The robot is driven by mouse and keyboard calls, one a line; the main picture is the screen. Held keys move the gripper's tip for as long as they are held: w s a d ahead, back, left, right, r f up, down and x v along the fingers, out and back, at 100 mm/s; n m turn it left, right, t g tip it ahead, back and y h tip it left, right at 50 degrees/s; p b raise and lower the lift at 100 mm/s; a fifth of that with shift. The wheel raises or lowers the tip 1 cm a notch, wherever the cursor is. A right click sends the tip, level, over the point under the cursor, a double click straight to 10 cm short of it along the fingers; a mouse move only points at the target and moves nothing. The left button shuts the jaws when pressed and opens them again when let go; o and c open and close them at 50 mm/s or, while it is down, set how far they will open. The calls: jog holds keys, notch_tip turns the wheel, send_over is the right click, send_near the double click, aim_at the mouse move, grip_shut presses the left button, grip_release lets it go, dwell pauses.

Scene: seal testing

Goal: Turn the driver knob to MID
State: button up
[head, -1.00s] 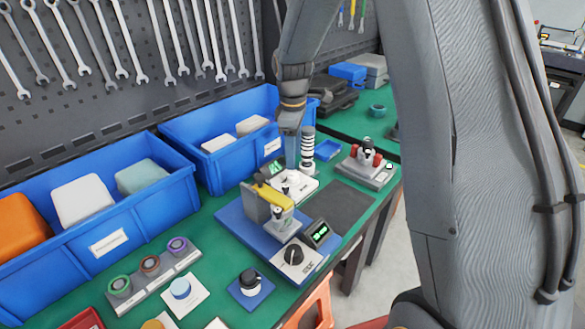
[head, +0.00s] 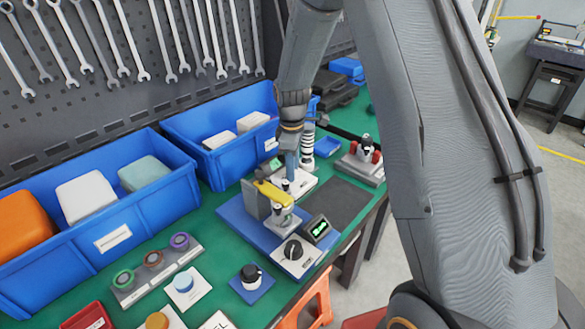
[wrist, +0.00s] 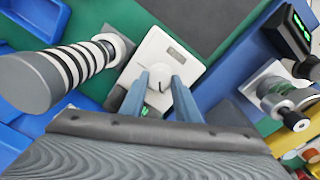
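My gripper (head: 288,172) points down over a white plate (head: 305,182) beside a black-and-white ringed column (head: 307,146). In the wrist view its two blue-grey fingers (wrist: 160,80) stand apart, one on each side of a small pale round part with a dark mark. Whether they touch it is unclear. The white plate (wrist: 186,72) carries a small dark label, and a green display shows partly behind the fingers. A black knob (head: 293,250) sits on another white panel, nearer the front, beside a green-lit display (head: 318,229). No lettering is readable to tell which is the driver knob.
A yellow-armed press (head: 272,194) on a blue base stands close to the gripper. Blue bins (head: 160,208) line the back. A clamp block with red parts (head: 361,163) stands to the right. A dark mat (head: 345,203) is bare.

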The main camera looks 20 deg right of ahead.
jog(key=c, duration=0.4)
jog(key=m, duration=0.3)
jog(key=shift+m, duration=0.4)
jog(key=m, duration=0.3)
jog(key=shift+m, duration=0.3)
jog(key=m, duration=0.4)
jog(key=shift+g, duration=0.3)
jog(key=shift+w+m, duration=0.1)
jog(key=shift+m, duration=2)
